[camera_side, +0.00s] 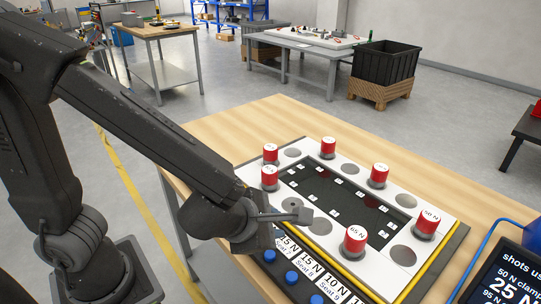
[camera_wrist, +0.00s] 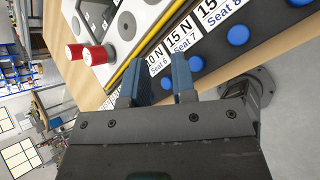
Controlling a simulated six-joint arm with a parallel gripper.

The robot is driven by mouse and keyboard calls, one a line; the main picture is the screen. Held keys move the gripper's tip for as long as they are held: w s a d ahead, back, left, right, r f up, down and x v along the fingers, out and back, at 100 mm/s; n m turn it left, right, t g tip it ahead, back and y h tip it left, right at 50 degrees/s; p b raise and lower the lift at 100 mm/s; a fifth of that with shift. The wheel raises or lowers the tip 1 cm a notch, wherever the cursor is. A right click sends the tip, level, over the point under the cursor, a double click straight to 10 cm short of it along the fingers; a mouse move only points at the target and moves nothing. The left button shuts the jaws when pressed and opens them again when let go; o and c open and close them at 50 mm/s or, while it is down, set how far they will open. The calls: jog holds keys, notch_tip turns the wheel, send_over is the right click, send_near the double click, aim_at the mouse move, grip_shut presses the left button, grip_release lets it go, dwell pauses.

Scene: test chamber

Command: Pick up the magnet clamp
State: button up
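Several red cylinders with white labelled tops, which look like the magnet clamps, stand upright on the pale plate (camera_side: 405,200) around a dark recessed panel. One marked 65 N (camera_side: 355,240) is at the front, one marked 50 N (camera_side: 428,222) at the right, and others stand at the far right (camera_side: 378,175), the back (camera_side: 328,147) and the left (camera_side: 269,177). Two red cylinders (camera_wrist: 75,52) show at the left in the wrist view. My gripper (camera_side: 303,214) is above the plate's front-left edge. In the wrist view its blue-grey fingers (camera_wrist: 160,72) are apart, with nothing between them.
Blue knobs (camera_side: 291,277) with force and seat labels line the plate's front-left edge; they also show in the wrist view (camera_wrist: 238,35). Grey discs (camera_side: 403,255) mark bare spots on the plate. A screen (camera_side: 510,283) stands at the lower right. Wooden tabletop (camera_side: 225,128) is clear behind.

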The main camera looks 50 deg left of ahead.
jog(key=o, duration=0.9)
